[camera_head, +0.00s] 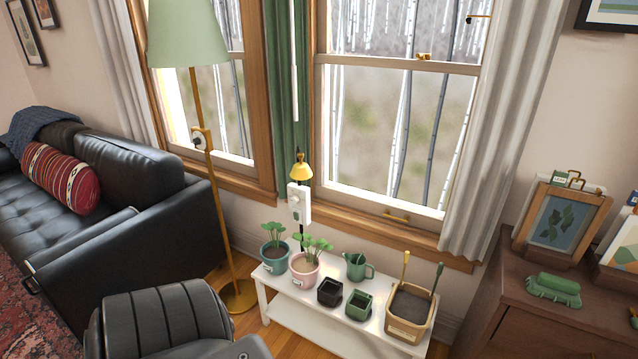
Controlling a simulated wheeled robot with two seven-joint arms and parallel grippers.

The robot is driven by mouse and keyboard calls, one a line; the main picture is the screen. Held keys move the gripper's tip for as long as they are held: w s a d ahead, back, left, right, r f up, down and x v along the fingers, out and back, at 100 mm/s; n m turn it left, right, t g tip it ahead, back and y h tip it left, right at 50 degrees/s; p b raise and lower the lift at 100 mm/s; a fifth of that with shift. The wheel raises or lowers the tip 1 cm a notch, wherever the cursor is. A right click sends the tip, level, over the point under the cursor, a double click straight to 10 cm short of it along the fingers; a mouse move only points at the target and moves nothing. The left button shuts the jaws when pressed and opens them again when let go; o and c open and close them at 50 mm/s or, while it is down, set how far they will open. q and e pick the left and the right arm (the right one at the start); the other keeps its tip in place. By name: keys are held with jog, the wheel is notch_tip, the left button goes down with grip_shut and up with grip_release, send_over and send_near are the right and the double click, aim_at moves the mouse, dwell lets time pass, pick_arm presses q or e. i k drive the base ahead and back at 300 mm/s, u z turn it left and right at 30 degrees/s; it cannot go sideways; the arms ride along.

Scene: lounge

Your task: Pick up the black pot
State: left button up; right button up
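The black pot (329,292) is a small square pot that looks empty. It stands upright on a low white bench (287,298) under the window. A green square pot (358,305) stands just to its right, and a pink pot with a leafy plant (304,272) stands just to its left and behind. Neither of my grippers is in view, and nothing is holding the black pot.
On the bench also stand a teal plant pot (274,257), a green watering can (357,267) and a tan soil bin (407,311) with tools. A brass floor lamp (219,190) stands left, near a black sofa (130,240). A wooden cabinet (540,315) is at right.

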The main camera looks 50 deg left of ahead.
aim_at(330, 292)
jog(key=u, duration=0.8)
jog(key=i, duration=0.1)
jog(key=z, duration=0.05)
